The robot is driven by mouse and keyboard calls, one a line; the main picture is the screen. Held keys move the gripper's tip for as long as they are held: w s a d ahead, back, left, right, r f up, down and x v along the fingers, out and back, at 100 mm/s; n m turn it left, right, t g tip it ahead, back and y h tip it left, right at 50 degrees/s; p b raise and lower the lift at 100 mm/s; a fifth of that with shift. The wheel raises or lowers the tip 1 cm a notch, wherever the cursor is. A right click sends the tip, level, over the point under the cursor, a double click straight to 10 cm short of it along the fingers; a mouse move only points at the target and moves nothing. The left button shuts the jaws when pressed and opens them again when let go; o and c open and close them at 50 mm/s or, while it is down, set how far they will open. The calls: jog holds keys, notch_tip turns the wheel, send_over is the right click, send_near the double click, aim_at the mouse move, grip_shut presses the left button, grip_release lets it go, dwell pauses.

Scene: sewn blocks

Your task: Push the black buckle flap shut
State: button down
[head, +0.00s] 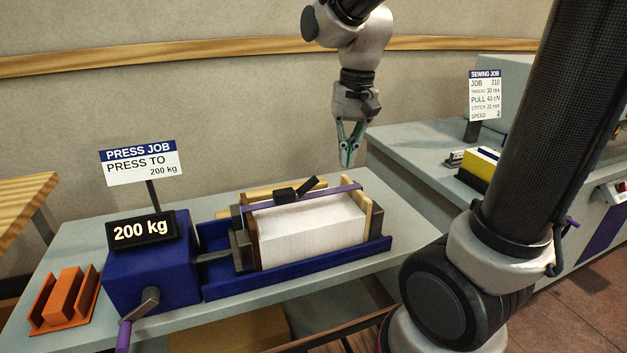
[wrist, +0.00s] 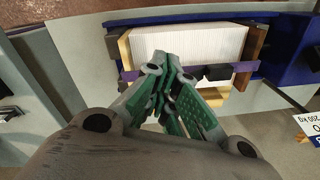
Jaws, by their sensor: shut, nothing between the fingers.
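The black buckle (head: 284,195) sits on a purple strap (head: 338,190) that runs along the top of a white paper block (head: 310,225). Its black flap (head: 308,185) stands up at a slant, rising to the right. In the wrist view the buckle (wrist: 217,72) shows on the strap, right of my fingers; its flap is hard to make out there. My gripper (head: 348,163) is shut and empty, pointing down. It hangs above and behind the right end of the block, apart from the buckle. In the wrist view the fingertips (wrist: 167,65) overlap the block's near edge.
The block lies between wooden boards (head: 374,205) in a blue press tray (head: 330,260). A blue press box (head: 150,265) with a 200 kg display (head: 141,231) and a sign (head: 139,162) stands left. An orange holder (head: 64,299) is far left. The air above the block is free.

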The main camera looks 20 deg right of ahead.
aim_at(307, 186)
jog(key=w+a+r+m, duration=0.1)
jog(key=w+a+m, duration=0.2)
jog(key=m, duration=1)
jog(key=w, duration=0.3)
jog(key=shift+a+r+m+y, duration=0.15)
jog(key=shift+a+m+y, duration=0.15)
jog(key=shift+m, duration=0.1)
jog(key=shift+a+f, duration=0.15)
jog(key=shift+f, duration=1.6)
jog(key=shift+a+f, duration=0.15)
jog(key=shift+f, duration=1.6)
